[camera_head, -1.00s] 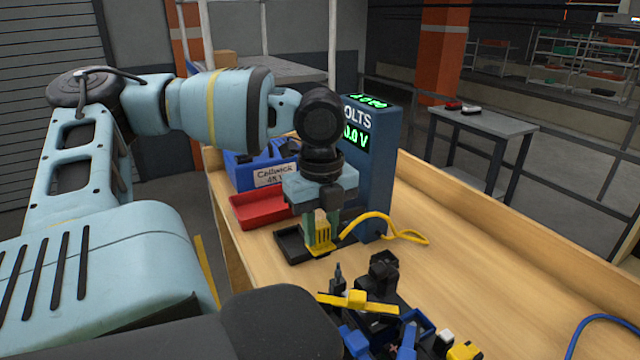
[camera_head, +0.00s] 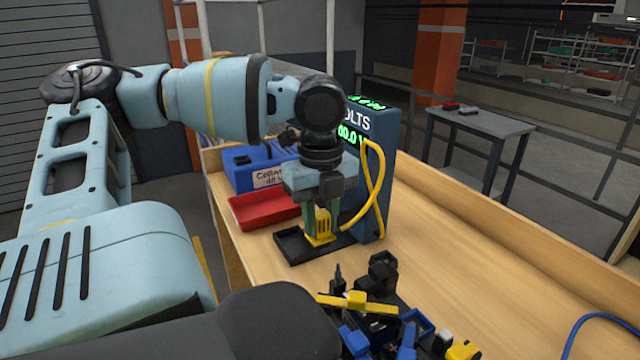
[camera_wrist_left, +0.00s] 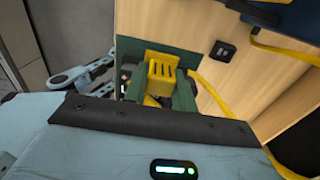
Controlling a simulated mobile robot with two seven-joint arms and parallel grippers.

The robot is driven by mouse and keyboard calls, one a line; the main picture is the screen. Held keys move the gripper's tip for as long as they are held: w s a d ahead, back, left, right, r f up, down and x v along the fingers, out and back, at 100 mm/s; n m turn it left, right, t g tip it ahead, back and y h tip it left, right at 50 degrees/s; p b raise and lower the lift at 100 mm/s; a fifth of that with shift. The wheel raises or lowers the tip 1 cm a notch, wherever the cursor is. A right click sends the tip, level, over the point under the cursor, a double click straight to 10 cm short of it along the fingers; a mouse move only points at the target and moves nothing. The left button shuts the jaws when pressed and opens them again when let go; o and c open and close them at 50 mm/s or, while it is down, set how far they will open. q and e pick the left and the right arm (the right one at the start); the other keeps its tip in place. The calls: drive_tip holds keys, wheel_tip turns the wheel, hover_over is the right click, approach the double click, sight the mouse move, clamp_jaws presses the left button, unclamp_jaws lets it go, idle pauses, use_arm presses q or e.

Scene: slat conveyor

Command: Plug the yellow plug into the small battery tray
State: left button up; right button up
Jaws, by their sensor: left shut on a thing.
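My left gripper (camera_head: 321,221) is shut on the yellow plug (camera_head: 322,229) and points down over the bench. The plug also shows between the green fingers of the left gripper (camera_wrist_left: 155,75) in the left wrist view. A shallow black tray (camera_head: 293,248) lies under and around the plug in the head view. I cannot tell whether the plug touches it or is seated in anything. The plug's yellow cable (camera_head: 375,180) loops up in front of the blue meter. The underside of the plug is hidden. My right gripper is not in view.
The blue volt meter (camera_head: 372,215) stands close to the right of the plug. A red tray (camera_head: 262,212) and a blue labelled box (camera_head: 240,178) are behind. Black, blue and yellow parts cluster (camera_head: 380,310) in front.

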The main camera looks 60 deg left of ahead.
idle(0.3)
use_arm(q)
drive_tip(key=m, duration=0.3)
drive_tip(key=shift+m, duration=0.4)
drive_tip(key=m, duration=0.4)
drive_tip(key=shift+m, duration=0.3)
drive_tip(key=m, duration=0.9)
drive_tip(key=shift+m, duration=0.3)
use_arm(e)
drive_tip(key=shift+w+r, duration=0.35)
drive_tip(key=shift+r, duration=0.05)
